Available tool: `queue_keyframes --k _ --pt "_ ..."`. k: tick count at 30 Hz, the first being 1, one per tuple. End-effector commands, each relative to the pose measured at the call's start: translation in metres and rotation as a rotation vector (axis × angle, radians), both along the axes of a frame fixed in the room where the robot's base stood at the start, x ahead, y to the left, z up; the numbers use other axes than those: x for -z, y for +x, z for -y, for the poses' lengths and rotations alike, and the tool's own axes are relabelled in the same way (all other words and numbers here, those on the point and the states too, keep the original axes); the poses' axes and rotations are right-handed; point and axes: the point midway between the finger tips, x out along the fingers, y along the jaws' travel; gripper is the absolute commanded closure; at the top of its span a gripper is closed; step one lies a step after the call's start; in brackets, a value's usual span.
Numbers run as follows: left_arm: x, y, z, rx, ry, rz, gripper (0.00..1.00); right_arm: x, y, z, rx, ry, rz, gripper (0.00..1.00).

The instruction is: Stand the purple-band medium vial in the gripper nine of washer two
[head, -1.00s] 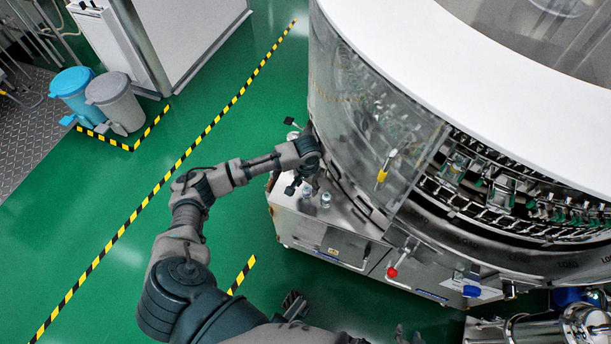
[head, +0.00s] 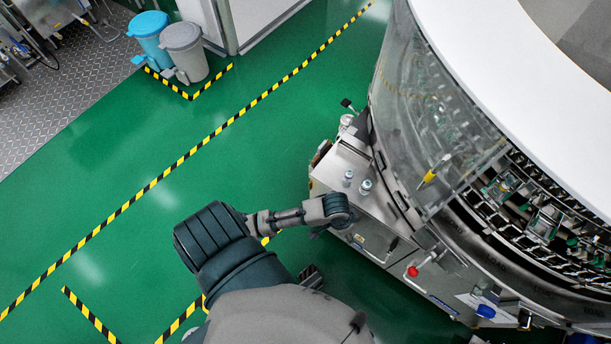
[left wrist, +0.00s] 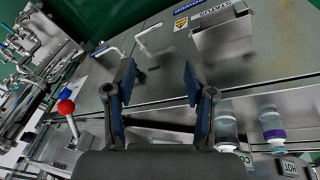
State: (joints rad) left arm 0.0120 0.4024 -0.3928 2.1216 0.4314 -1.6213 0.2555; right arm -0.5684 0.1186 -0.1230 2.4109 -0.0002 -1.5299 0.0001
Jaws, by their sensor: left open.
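The purple-band vial (left wrist: 274,128) shows at the right of the left wrist view, on the steel ledge beside a HOT label. A second clear vial (left wrist: 227,130) stands left of it. In the head view two small vials (head: 348,178) (head: 366,187) stand on the ledge; their band colours cannot be told. My left gripper (left wrist: 158,85) is open and empty, beside the cabinet front; its fingers are mostly hidden below the wrist in the head view. The rotary washer's grippers (head: 543,222) show in its opening; their numbers are unreadable. My right gripper is not in view.
A clear curved guard (head: 425,110) with a yellow handle (head: 433,172) covers part of the washer. A red-knobbed lever (head: 412,271) sticks out from the cabinet front. Two bins (head: 184,50) stand far off. The green floor at left is clear.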

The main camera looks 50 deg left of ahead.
Motion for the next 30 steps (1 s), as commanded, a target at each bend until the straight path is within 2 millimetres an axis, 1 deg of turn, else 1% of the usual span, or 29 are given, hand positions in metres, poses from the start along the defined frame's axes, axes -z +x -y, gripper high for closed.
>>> queue_keyframes --k 1,3,6,9,10,12,14,20,21,23,24,25,30 --pt "0.006 -0.027 0.004 -0.021 -0.014 0.006 0.46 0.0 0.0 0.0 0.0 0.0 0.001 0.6" --pt "0.009 -0.056 -0.002 -0.053 0.001 0.027 0.46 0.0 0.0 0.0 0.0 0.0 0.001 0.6" --pt "0.011 -0.091 -0.02 -0.103 0.051 0.038 0.46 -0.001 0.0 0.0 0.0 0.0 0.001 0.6" --pt "0.01 -0.118 -0.037 -0.138 0.105 0.036 0.46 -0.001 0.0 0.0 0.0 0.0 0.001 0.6" --pt "0.009 -0.123 -0.041 -0.145 0.116 0.035 0.46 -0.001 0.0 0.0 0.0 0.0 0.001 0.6" --pt "0.008 -0.132 -0.048 -0.155 0.139 0.032 0.46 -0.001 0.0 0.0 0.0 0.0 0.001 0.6" --pt "0.008 -0.135 -0.051 -0.159 0.149 0.033 0.46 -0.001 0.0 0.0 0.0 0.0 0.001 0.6" --pt "0.008 -0.136 -0.052 -0.158 0.151 0.033 0.46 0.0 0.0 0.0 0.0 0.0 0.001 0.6" --pt "0.008 -0.136 -0.051 -0.158 0.151 0.033 0.5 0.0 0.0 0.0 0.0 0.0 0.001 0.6" --pt "0.008 -0.136 -0.051 -0.158 0.151 0.032 0.5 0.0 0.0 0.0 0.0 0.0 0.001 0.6" --pt "0.008 -0.136 -0.051 -0.158 0.151 0.032 0.52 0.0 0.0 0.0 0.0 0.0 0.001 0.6" --pt "0.008 -0.136 -0.051 -0.158 0.151 0.032 0.58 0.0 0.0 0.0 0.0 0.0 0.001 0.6" --pt "0.008 -0.136 -0.051 -0.158 0.151 0.032 0.58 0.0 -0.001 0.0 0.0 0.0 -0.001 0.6"
